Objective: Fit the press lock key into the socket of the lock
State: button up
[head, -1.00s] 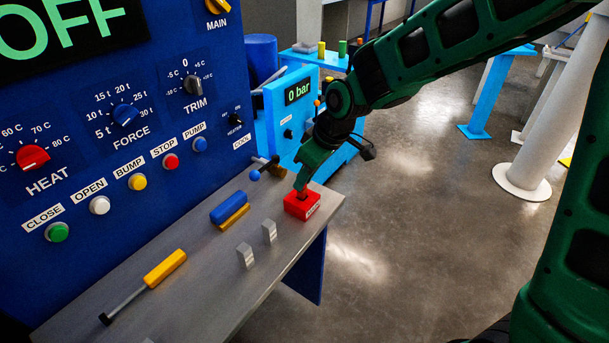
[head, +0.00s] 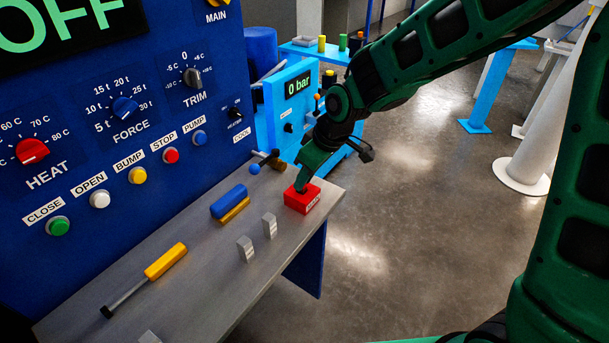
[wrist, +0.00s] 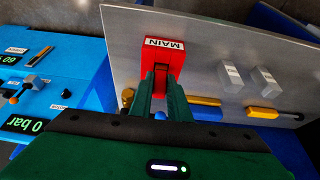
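A red block (head: 303,201) with a white label sits near the far right end of the grey bench. In the wrist view the label on the red block (wrist: 150,54) reads MAIN, and I take this block to be the lock. My gripper (head: 301,187) points down at its top, and the fingertips seem to touch it or sit just above it. In the wrist view the two fingers of my gripper (wrist: 161,76) are close together over the block with a narrow dark gap. The fingers hide the socket, and I cannot make out a separate key between them.
Two small grey labelled blocks (head: 245,249) (head: 270,225) stand on the bench (head: 205,285). A blue-and-yellow item (head: 230,204) and a yellow-handled tool (head: 165,262) lie behind and nearer. The blue control panel (head: 110,190) rises at the left; open floor lies right.

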jog(key=o, duration=0.4)
jog(key=shift+r, duration=0.1)
jog(key=v, duration=1)
jog(key=shift+d+r, duration=0.15)
jog(key=shift+r, duration=0.05)
jog(key=shift+r, duration=6)
